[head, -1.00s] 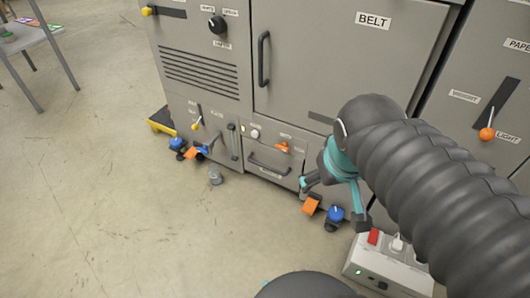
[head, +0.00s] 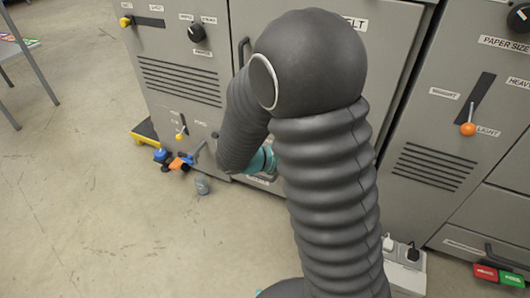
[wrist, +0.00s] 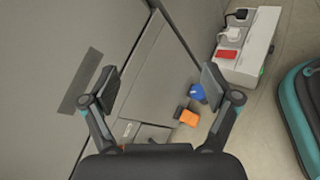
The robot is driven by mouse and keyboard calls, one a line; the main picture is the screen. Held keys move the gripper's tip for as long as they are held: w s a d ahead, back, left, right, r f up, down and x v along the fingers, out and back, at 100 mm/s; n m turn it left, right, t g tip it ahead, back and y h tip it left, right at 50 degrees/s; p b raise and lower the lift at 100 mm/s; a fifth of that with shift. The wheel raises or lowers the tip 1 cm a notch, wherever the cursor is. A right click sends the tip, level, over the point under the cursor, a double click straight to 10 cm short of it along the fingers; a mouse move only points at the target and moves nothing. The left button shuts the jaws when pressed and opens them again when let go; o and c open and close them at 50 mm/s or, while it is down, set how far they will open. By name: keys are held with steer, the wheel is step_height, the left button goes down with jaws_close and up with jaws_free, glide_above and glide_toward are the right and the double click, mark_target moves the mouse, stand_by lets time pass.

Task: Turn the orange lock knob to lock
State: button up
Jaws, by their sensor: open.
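The orange lock knob is hidden behind my arm in the head view. In the wrist view, a small orange sliver (wrist: 122,147) shows at the lower edge beside my gripper's base; it may be the knob, but too little shows to tell. My gripper (wrist: 158,88) is open and empty, its two fingers spread in front of the grey machine's lower panel. In the head view only a teal part of my gripper (head: 262,160) shows, low by the cabinet front and mostly covered by my arm.
A power strip (wrist: 246,50) with plugs lies on the floor nearby. An orange-tipped lever (head: 468,129) is on the right cabinet. Floor at left is clear.

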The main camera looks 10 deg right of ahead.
steer(key=w+a+f+n+t+y, duration=0.1)
steer(key=w+a+f+n+t, duration=0.6)
steer(key=f, duration=0.3)
steer(key=w+a+f+n+t+y, duration=0.2)
steer(key=w+a+f+n+t, duration=0.35)
steer(key=a+f+n, duration=0.3)
steer(key=d+x, duration=0.1)
steer(key=x, duration=1.2)
steer(key=shift+s, duration=0.35)
steer(key=shift+f, duration=0.1)
steer(key=c, duration=1.2)
steer(key=shift+o, duration=0.2)
